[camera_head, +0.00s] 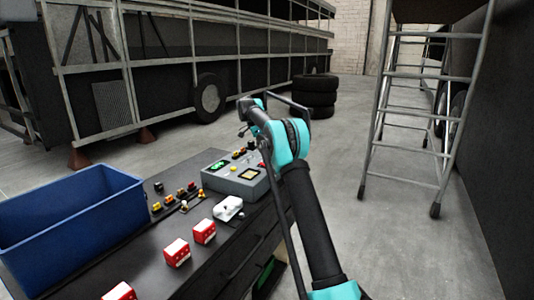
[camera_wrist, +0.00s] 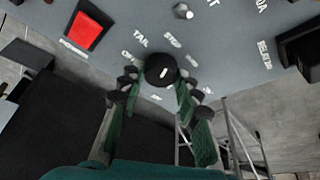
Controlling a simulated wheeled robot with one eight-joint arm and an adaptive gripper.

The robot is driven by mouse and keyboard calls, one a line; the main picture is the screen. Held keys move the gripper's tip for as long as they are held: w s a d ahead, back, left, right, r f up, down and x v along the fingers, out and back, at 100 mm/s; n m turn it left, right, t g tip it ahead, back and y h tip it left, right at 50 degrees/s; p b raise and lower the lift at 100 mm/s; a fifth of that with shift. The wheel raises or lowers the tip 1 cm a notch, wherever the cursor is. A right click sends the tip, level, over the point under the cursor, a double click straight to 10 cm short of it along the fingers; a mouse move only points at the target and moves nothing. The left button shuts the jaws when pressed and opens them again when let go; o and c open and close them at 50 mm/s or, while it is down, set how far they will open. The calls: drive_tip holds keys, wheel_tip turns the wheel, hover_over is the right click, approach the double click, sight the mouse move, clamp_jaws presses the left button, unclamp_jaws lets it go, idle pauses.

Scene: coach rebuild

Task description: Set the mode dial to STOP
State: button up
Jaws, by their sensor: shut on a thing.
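The mode dial (camera_wrist: 161,69) is a round black knob with a short white mark, on a grey panel face in the wrist view. White labels surround it; TAIL is at its upper left and STOP just above it. The white mark is slanted; which label it points at is unclear. My gripper (camera_wrist: 160,80) has its dark fingertips on either side of the knob and is shut on it. In the head view the grey control box (camera_head: 235,180) stands on the black bench, with my arm beside it; the dial cannot be made out there.
A red switch (camera_wrist: 88,30) is at the panel's upper left, a small metal knob (camera_wrist: 183,11) at its top. On the bench are a blue bin (camera_head: 70,215), red-and-white boxes (camera_head: 177,252) and a white part (camera_head: 228,208). A ladder (camera_head: 415,110) stands at right.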

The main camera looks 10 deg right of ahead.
sight(261, 159)
idle(0.3)
drive_tip(key=o, duration=1.2)
drive_tip(key=shift+c, duration=0.2)
drive_tip(key=v, duration=0.7)
drive_tip(key=shift+r, duration=0.3)
drive_tip(key=shift+a, duration=0.1)
